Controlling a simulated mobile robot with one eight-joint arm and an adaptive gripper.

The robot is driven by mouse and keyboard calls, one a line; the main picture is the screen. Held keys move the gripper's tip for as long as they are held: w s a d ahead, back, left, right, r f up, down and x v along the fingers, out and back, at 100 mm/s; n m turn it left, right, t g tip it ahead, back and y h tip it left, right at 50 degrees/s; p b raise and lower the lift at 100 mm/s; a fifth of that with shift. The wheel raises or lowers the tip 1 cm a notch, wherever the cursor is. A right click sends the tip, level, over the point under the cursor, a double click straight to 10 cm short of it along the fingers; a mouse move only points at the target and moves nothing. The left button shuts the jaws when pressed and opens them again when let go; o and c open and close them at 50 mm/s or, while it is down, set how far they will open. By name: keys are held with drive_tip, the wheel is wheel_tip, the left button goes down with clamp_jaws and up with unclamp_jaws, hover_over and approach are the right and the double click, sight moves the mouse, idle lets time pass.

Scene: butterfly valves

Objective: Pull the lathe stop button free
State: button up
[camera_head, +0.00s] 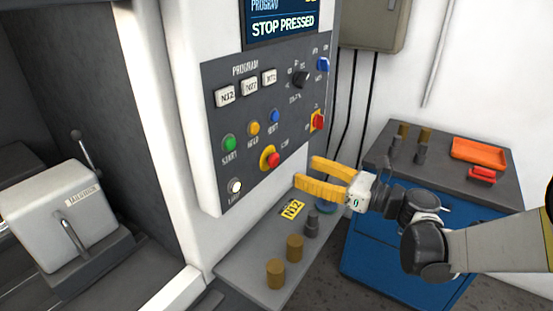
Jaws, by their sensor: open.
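The lathe's control panel (228,150) faces me, tilted in the picture. The red stop button (273,160) sits on a yellow base low on the panel, right of the white lit button. The screen (284,23) above reads "STOP PRESSED". My gripper (303,171) has yellow fingers spread apart, with nothing between them. It is just right of the stop button, fingertips pointing left towards the panel, and looks apart from the button. The exact gap in depth cannot be told.
Green, yellow and blue buttons (247,116) and a red switch (318,121) are nearby on the panel. A grey shelf (240,270) below bears brass and grey cylinders and a yellow N12 tag. A blue cabinet (375,255) with an orange tray (478,150) stands right.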

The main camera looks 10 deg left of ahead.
sight(277, 160)
drive_tip(key=b+x, duration=0.2)
drive_tip(key=x, duration=0.8)
